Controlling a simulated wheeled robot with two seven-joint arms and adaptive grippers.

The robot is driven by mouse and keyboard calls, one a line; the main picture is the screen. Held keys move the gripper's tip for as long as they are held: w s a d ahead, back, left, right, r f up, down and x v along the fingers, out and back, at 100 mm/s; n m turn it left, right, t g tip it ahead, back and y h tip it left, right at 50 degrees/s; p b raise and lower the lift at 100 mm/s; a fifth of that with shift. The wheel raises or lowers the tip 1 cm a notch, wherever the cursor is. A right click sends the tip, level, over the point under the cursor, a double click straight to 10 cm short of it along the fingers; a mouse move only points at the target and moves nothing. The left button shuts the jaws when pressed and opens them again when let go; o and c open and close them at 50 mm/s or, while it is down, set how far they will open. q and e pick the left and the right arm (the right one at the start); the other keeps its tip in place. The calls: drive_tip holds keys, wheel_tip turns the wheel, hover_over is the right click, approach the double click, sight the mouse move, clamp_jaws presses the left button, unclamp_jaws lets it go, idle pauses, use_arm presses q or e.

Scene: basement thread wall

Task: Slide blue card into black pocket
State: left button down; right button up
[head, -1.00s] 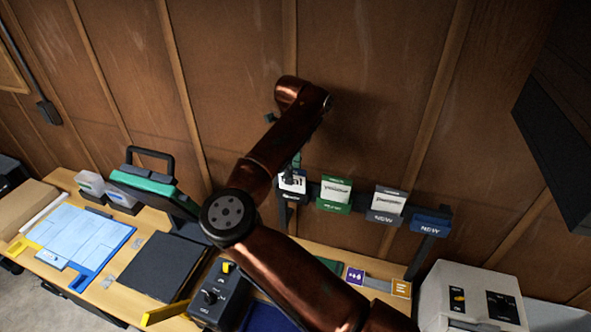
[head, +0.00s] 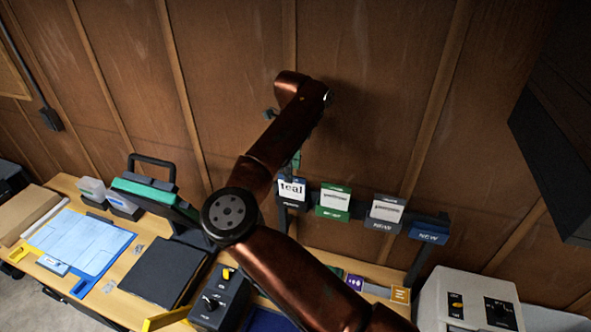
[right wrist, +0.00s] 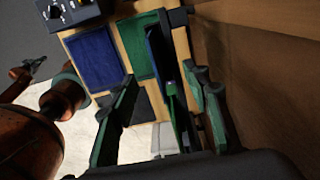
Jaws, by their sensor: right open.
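A dark rack holds a row of pockets in the head view. The rack's pockets show between and beyond the fingers; I cannot tell if a finger touches anything. In the head view my copper arm hides most of this gripper, which is above the leftmost pocket.
To the right on the rack are a green pocket (head: 333,212), a grey pocket (head: 383,224) and a blue pocket (head: 430,236). A switch box (head: 219,299), a black mat (head: 160,268) and a pale machine (head: 450,285) stand below. The wooden wall (head: 365,90) is close behind.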

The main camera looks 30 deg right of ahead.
drive_tip(key=shift+r+p, duration=0.8)
drive_tip(key=shift+r, duration=1.2)
drive_tip(key=shift+o, duration=0.3)
drive_tip(key=o, duration=0.5)
wheel_tip(320, 180, up, 12)
drive_tip(key=shift+d, duration=0.1)
